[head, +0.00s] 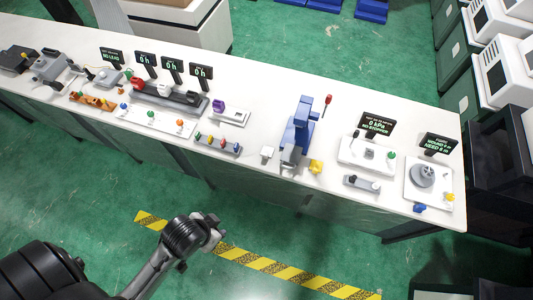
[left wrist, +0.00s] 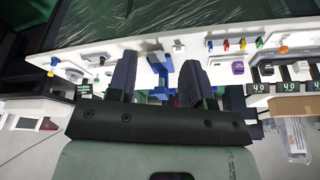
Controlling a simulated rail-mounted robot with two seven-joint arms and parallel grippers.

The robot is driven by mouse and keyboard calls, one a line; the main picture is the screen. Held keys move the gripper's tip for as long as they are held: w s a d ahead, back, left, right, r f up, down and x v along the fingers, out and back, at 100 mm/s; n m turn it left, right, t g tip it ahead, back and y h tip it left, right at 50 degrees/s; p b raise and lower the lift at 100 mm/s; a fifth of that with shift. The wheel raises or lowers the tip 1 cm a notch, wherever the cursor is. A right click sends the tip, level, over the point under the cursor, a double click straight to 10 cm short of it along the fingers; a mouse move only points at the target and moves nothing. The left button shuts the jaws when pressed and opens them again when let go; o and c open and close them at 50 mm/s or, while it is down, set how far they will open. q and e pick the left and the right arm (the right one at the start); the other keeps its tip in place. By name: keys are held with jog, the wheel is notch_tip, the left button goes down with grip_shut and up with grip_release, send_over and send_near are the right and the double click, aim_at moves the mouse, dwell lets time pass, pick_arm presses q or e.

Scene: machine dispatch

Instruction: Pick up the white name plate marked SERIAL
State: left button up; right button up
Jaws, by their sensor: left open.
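A small white plate-like piece (head: 267,153) lies near the front edge of the white bench, left of the blue press. It may be the name plate; no SERIAL marking is readable. A small pale piece (left wrist: 179,46) in the left wrist view may be the same one. My left gripper (head: 212,232) is in front of the bench, over the green floor and apart from the plate. In the left wrist view its two dark fingers (left wrist: 158,62) are spread, with nothing held between them. My right gripper is not in view.
The blue press (head: 297,135) and a yellow piece (head: 316,166) stand right of the small plate. A strip with several coloured knobs (head: 218,144) lies to its left. Small display signs (head: 376,126) stand along the bench. The floor before the bench is clear.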

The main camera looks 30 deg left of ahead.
pick_arm(q)
jog(key=shift+o, duration=1.1)
